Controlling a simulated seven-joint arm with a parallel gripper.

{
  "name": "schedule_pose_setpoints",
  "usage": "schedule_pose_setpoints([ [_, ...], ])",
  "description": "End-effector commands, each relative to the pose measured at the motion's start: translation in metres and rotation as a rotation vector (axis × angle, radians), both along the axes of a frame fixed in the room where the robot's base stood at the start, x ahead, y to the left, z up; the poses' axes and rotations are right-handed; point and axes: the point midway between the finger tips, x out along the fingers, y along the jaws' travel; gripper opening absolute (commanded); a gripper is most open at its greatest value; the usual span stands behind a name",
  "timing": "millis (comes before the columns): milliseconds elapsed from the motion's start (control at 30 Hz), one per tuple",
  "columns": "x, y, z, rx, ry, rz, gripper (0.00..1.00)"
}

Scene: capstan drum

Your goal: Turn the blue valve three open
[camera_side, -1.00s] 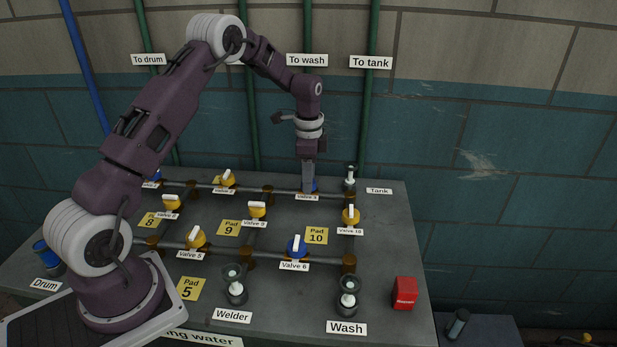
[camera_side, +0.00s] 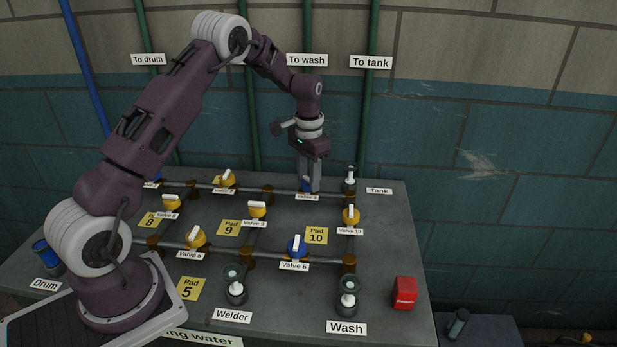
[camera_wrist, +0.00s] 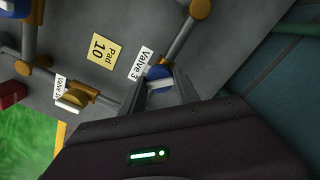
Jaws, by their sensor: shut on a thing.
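Blue valve three (camera_wrist: 158,72) shows in the wrist view beside its white "Valve 3" label (camera_wrist: 140,62). Its pale handle (camera_wrist: 160,84) lies between the fingers of my gripper (camera_wrist: 164,88), which is shut on it. In the side view my gripper (camera_side: 309,187) points down at the back pipe row, near the right end. Most of the valve is hidden behind the fingers there, with only a little blue showing above its label (camera_side: 307,197). The exact handle angle is hard to tell.
Yellow valve 10 (camera_side: 351,216) and the Tank outlet (camera_side: 350,178) stand close on the right. Another blue valve, Valve 6 (camera_side: 296,248), is on the front pipe. A red box (camera_side: 405,293) sits at the bench's right. The wall (camera_side: 480,130) is close behind.

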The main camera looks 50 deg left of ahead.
Motion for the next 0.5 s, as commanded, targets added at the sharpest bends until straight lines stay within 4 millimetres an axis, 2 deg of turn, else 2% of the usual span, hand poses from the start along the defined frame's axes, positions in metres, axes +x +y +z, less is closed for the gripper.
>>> schedule_pose_setpoints([
  [500, 0.0006, -0.0002, 0.0010, 0.000, -0.002, 0.479, 0.00],
])
